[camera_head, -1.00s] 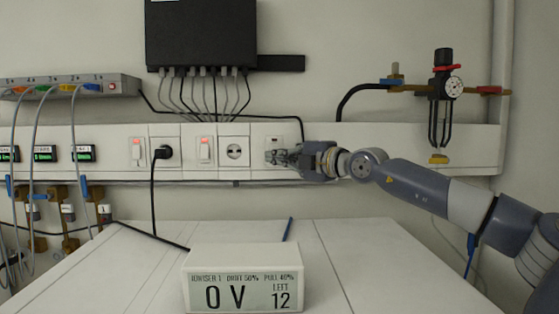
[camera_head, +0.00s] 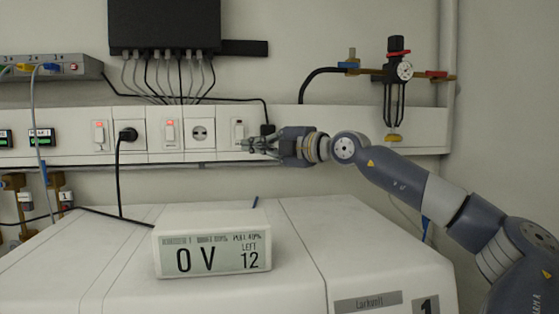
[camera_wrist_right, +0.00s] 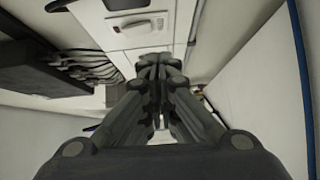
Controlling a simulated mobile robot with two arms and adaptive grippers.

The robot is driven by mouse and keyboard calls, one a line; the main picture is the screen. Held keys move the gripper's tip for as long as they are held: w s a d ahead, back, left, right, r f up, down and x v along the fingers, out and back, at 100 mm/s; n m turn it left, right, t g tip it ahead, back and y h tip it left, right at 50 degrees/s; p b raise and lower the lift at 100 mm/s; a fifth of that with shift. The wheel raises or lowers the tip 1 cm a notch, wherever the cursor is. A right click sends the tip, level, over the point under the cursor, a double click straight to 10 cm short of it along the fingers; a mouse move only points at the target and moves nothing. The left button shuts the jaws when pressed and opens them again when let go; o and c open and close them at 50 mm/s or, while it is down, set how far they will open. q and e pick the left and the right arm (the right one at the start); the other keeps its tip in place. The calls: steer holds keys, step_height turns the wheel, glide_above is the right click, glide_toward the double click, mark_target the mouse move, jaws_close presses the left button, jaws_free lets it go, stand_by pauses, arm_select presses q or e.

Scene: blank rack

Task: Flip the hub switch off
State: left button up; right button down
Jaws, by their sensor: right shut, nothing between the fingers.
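The hub (camera_head: 163,26) is a black box high on the wall, with several cables below it. One black cable runs right to a black plug (camera_head: 267,129) on the white wall trunking. Just left of that plug is a switch (camera_head: 238,130) that shows no red light. My right gripper (camera_head: 247,146) is shut and empty, its fingertips just below this switch; I cannot tell if they touch the panel. My left gripper is not in view.
Two red-lit switches (camera_head: 100,131) (camera_head: 169,130) and a socket (camera_head: 200,131) sit further left on the trunking. A white display box (camera_head: 213,218) reading 0 V stands on the white cabinet (camera_head: 300,235) below. A regulator (camera_head: 397,75) hangs at right.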

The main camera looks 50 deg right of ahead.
arm_select(q)
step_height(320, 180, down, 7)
steer(key=b, duration=0.5)
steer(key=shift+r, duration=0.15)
arm_select(e)
steer(key=s, duration=0.7)
steer(key=shift+s, duration=0.15)
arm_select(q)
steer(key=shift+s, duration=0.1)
arm_select(e)
steer(key=shift+a+f, duration=0.1)
steer(key=shift+a, duration=0.05)
